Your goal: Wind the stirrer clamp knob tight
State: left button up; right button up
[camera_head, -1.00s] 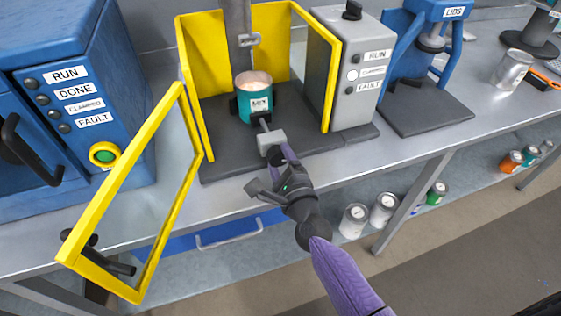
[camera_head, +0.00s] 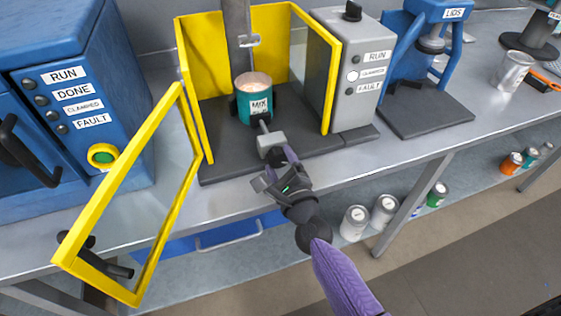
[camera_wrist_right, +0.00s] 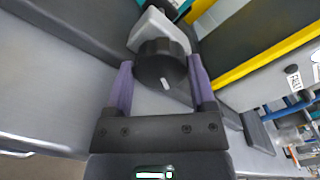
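The stirrer clamp knob (camera_wrist_right: 160,62) is a black round knob with a short white mark on its face. It sits on the front of a pale grey clamp block (camera_head: 271,139), which also shows in the wrist view (camera_wrist_right: 158,28). My right gripper (camera_head: 279,158) reaches in from the front; in the wrist view its purple fingers (camera_wrist_right: 161,82) lie against both sides of the knob. Behind the block stands a teal can (camera_head: 258,104) labelled MIX, on the dark base plate (camera_head: 225,168) inside the yellow guard. My left gripper is out of view.
The yellow guard door (camera_head: 108,203) stands open at the left, close to the blue cabinet (camera_head: 130,95). A grey control box (camera_head: 362,55) stands to the right, then a blue lid press (camera_head: 398,50). The bench front (camera_head: 345,178) is clear; cans stand on the shelf below.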

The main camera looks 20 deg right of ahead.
jog(key=o, duration=0.3)
jog(key=s, duration=1)
jog(key=shift+d, duration=0.2)
